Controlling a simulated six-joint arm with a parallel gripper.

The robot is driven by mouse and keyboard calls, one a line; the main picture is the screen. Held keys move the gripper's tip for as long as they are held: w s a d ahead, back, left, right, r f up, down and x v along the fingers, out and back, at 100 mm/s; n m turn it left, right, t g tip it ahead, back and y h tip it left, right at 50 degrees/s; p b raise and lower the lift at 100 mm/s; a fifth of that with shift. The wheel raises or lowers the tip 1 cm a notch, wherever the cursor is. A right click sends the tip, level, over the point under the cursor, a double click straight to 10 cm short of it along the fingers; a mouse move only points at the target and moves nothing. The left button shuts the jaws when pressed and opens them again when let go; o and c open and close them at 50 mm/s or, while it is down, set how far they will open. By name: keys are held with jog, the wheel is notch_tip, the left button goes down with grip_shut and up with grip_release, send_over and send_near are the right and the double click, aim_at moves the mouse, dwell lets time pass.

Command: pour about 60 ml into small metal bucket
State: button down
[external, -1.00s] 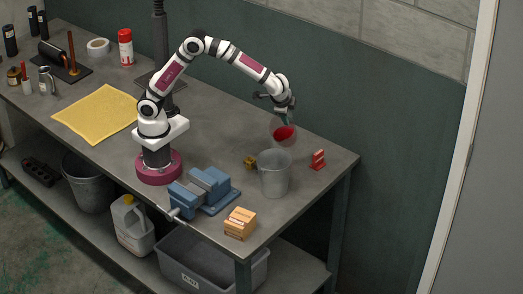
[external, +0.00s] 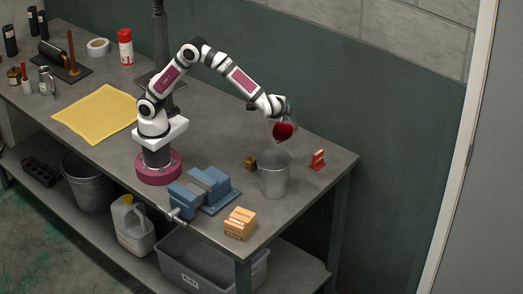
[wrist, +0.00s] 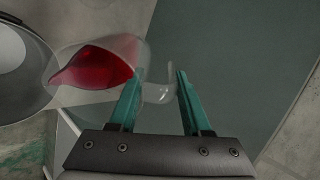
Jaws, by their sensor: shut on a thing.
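The small metal bucket (external: 274,176) stands upright on the bench near its right end. It also shows at the left edge of the wrist view (wrist: 22,70). My gripper (wrist: 155,85) has its teal fingers shut on a clear glass vessel (wrist: 135,50) that holds red liquid (wrist: 92,68). In the external view the tilted vessel and its red liquid (external: 284,131) are above and slightly behind the bucket. In the wrist view the vessel's mouth points toward the bucket and overlaps its rim. I cannot make out a stream of liquid.
A red stand (external: 318,159) is right of the bucket and a small brass block (external: 251,162) is left of it. A blue vise (external: 204,188) and an orange-tan box (external: 240,223) are nearer the front edge.

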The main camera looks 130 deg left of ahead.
aim_at(291, 126)
jog(key=shift+w+d+g+y, duration=0.2)
jog(key=shift+d+g+y, duration=0.15)
jog(key=shift+y, duration=0.35)
jog(key=shift+w+d+r+y+p, duration=0.2)
jog(key=shift+d+r+y+p, duration=0.15)
jog(key=shift+d+y, duration=0.25)
dwell(1.8)
jog(key=a+h, duration=0.1)
jog(key=s+a+h, duration=0.1)
jog(key=shift+a+f+h, duration=0.1)
jog(key=shift+f+h, duration=0.05)
jog(key=shift+h, duration=0.15)
jog(key=shift+f+t, duration=0.15)
jog(key=shift+t, duration=0.3)
jog(key=shift+s+a+f+t+h, duration=0.1)
jog(key=shift+a+f+t+h, duration=0.1)
jog(key=shift+a+f+h, duration=0.35)
jog(key=shift+s+a+f+t+h, duration=0.1)
jog(key=shift+a+f+t+h, duration=0.1)
jog(key=shift+f+h, duration=0.5)
jog(key=shift+r, duration=0.1)
jog(key=shift+s+a+f+h, duration=0.15)
jog(key=shift+a+f+h, duration=0.1)
jog(key=shift+h, duration=0.1)
jog(key=s+a+f+t+h, duration=0.2)
jog(key=a+f+h, duration=0.4)
jog(key=f, duration=0.4)
jog(key=shift+s+a+f+t+h+b, duration=0.25)
jog(key=shift+t+h+b, duration=0.2)
jog(key=shift+t+h, duration=0.2)
